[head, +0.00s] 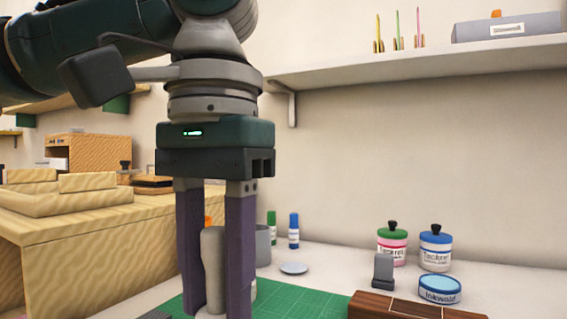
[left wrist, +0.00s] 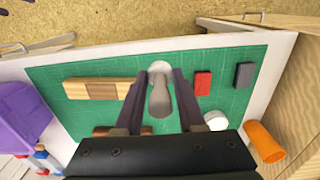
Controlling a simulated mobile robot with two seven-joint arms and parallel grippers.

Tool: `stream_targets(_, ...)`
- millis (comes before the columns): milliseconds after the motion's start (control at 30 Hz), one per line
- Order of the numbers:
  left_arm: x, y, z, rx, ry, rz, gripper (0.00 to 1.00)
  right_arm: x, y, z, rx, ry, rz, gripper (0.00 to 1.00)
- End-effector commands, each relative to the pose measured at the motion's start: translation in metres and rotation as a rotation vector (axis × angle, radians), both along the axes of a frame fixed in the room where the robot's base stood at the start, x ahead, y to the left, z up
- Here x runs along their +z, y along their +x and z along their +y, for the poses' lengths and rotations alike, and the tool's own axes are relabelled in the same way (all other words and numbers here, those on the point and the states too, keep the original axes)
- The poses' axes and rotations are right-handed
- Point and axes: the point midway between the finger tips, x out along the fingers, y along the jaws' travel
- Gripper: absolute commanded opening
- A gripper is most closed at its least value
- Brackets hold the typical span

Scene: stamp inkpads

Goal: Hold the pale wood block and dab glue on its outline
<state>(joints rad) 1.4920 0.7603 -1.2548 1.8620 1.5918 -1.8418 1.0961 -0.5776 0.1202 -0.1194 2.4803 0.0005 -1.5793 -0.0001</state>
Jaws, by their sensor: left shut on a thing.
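My left gripper (head: 216,305) points down over the green mat and is shut on a grey rounded handle (head: 213,262). In the left wrist view, the gripper (left wrist: 160,105) has the handle (left wrist: 160,98) between its dark purple fingers, with a pale round end (left wrist: 159,68) beyond it. My right gripper is out of view.
On the green mat (head: 300,306) are a red block (left wrist: 202,83) and a dark grey block (left wrist: 243,75). Glue sticks (head: 294,231), jars (head: 435,250) and an Inkwold tin (head: 440,289) stand on the white table. A wooden cabinet (head: 80,240) stands left; a shelf (head: 420,66) hangs above.

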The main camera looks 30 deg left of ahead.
Motion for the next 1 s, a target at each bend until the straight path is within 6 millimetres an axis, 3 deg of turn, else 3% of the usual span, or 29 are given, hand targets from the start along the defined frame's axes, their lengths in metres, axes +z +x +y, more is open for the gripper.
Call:
stream_targets(167, 0.001, 0.009, -0.014, -0.004, -0.01, -0.031, 0.0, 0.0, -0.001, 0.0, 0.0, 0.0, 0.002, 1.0)
stream_targets(400, 0.008, 0.047, -0.095, -0.01, -0.086, -0.185, 0.0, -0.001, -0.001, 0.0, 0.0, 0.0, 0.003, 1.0)
stream_targets(600, 0.016, 0.062, -0.153, -0.004, -0.156, -0.277, 0.0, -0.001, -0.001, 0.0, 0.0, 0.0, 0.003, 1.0)
stream_targets(767, 0.014, 0.065, -0.168, 0.001, -0.175, -0.302, 0.0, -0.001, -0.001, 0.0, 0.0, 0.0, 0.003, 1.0)
stream_targets(1000, -0.011, 0.065, -0.168, 0.002, -0.175, -0.302, 0.0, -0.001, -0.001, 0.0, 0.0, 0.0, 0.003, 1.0)
